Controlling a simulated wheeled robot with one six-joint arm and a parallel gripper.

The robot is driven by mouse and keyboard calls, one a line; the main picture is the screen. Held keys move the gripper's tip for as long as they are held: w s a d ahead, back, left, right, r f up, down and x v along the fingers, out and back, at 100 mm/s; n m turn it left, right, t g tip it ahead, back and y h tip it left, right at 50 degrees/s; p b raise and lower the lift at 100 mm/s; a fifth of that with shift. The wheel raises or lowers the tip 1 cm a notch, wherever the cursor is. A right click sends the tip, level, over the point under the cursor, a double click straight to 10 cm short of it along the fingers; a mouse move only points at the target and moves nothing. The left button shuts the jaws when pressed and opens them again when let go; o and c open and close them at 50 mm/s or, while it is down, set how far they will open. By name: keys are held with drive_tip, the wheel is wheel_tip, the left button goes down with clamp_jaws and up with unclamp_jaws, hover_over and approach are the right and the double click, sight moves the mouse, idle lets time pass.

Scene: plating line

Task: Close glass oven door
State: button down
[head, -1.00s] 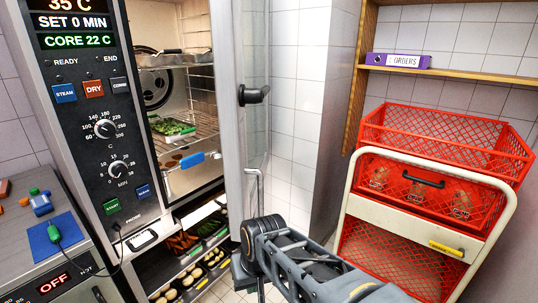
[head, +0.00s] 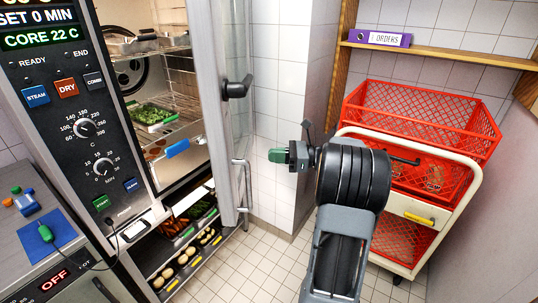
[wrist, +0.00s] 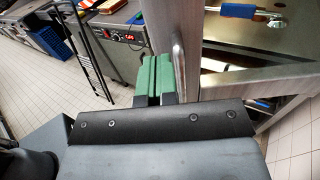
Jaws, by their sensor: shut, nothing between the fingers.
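The glass oven door (head: 231,105) stands open, swung out to the right of the oven, with a black handle (head: 238,87) on its edge. The oven chamber (head: 160,65) is exposed, with racks, a tray of greens (head: 153,114) and a blue-handled item (head: 184,147). My gripper (head: 274,155), with green fingertips, is shut and empty, to the right of the door and below its handle. In the wrist view the green fingers (wrist: 154,77) are together beside a grey upright metal edge. I cannot tell whether they touch it.
A red crate trolley (head: 425,130) stands at the right, behind my arm. A shelf with a purple orders binder (head: 376,38) is above it. Trays of vegetables (head: 190,260) lie below the oven. A counter (head: 40,215) is at the left. Tiled floor (head: 265,265) is clear between.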

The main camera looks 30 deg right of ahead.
sight(229, 154)
drive_tip(key=p+x, duration=0.2)
drive_tip(key=x, duration=0.9)
drive_tip(key=shift+w+a+f, duration=0.1)
drive_tip(key=shift+a, duration=0.1)
